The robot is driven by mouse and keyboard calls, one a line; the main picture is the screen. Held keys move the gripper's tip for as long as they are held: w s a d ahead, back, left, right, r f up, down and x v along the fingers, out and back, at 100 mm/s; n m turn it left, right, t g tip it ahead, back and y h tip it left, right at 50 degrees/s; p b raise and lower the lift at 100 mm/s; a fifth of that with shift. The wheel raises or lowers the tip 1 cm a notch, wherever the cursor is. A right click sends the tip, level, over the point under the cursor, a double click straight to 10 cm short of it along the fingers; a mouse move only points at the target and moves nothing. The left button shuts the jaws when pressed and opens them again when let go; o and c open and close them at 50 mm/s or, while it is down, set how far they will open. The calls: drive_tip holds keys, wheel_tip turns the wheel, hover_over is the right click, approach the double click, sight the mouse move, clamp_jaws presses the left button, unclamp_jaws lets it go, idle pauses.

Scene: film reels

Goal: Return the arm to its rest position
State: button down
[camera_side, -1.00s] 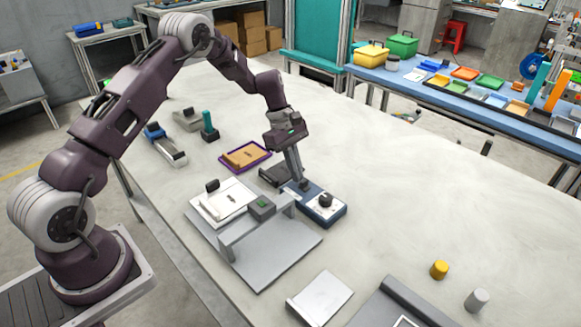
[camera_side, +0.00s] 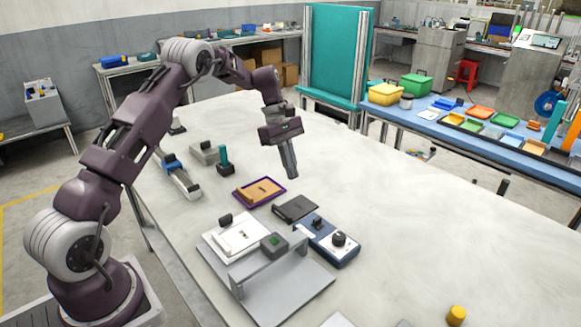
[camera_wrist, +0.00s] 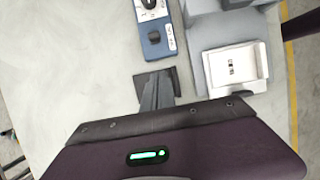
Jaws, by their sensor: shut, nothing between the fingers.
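My gripper (camera_side: 291,176) hangs in the air over the table (camera_side: 400,240), pointing down, beyond the dark flat block (camera_side: 296,208). It is shut and holds nothing. In the wrist view my gripper's fingers (camera_wrist: 156,80) are together, with the dark flat block just beyond or behind them. The arm is bent in a raised arch from its base at the left.
A blue box with a black knob (camera_side: 335,243) and a grey stand with a white tray (camera_side: 238,236) are in front. An orange-brown tray (camera_side: 259,191), a green upright piece (camera_side: 225,160) and a blue-and-grey clamp (camera_side: 180,175) lie left.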

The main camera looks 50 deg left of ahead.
drive_tip(key=shift+a+r, duration=0.1)
drive_tip(key=shift+r, duration=0.15)
drive_tip(key=s+d+r+m+t+y, duration=0.1)
drive_tip(key=s+d+r+m, duration=0.4)
drive_tip(key=r, duration=0.4)
drive_tip(key=s+d+r+m+t+y, duration=0.1)
drive_tip(key=s+d+r+m, duration=0.2)
drive_tip(key=s+d+r, duration=0.35)
drive_tip(key=s+d+m+t+y, duration=0.1)
drive_tip(key=s+m, duration=0.4)
drive_tip(key=s, duration=0.6)
drive_tip(key=s+d+r+m+t+y, duration=0.1)
drive_tip(key=s+m, duration=0.4)
drive_tip(key=s, duration=0.6)
drive_tip(key=shift+s+d+r+t, duration=0.3)
drive_tip(key=shift+s+d+t, duration=0.1)
drive_tip(key=shift+d+t, duration=0.35)
